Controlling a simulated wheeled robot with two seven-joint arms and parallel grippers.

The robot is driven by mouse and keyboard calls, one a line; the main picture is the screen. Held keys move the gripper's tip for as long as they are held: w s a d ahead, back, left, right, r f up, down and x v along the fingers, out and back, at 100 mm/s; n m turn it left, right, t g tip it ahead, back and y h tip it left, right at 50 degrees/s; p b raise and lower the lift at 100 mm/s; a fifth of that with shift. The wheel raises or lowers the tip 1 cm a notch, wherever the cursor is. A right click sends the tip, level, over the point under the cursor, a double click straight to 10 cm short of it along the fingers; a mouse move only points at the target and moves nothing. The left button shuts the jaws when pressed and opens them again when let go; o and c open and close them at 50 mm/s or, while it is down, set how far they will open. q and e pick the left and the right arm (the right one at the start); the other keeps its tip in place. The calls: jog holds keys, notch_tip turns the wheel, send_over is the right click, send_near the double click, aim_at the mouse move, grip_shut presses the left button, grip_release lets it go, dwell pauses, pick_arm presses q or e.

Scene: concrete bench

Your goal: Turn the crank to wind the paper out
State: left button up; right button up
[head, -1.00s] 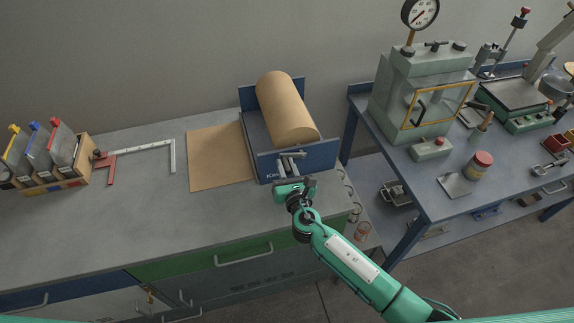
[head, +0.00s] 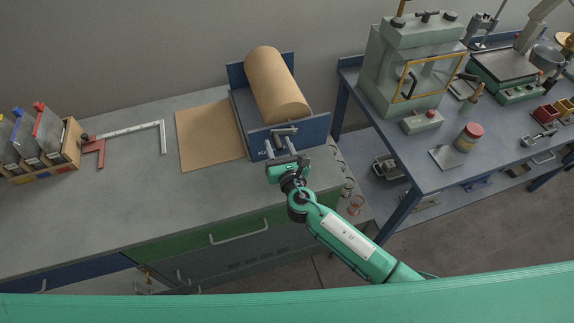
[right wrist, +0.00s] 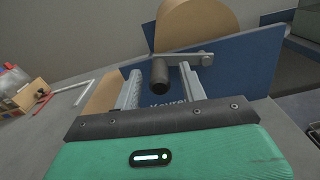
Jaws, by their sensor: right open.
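The brown paper roll (head: 276,85) lies in a blue holder (head: 312,128), and a flat brown sheet (head: 209,136) extends left from it on the bench. The crank (head: 286,131) is on the holder's front plate. In the right wrist view its metal arm (right wrist: 190,57) runs left to a dark cylindrical handle (right wrist: 160,73) pointing toward me. My right gripper (head: 285,155) is open in front of the crank. In the right wrist view its fingers (right wrist: 161,88) stand apart on either side of the handle; I cannot tell if either touches it. My left gripper is out of view.
A blue table (head: 400,150) at right carries a press (head: 415,65) and tools. The bench front is clear.

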jog(key=b+v, duration=0.2)
jog(key=v, duration=1)
jog(key=shift+s, duration=0.3)
jog(key=shift+d, duration=0.2)
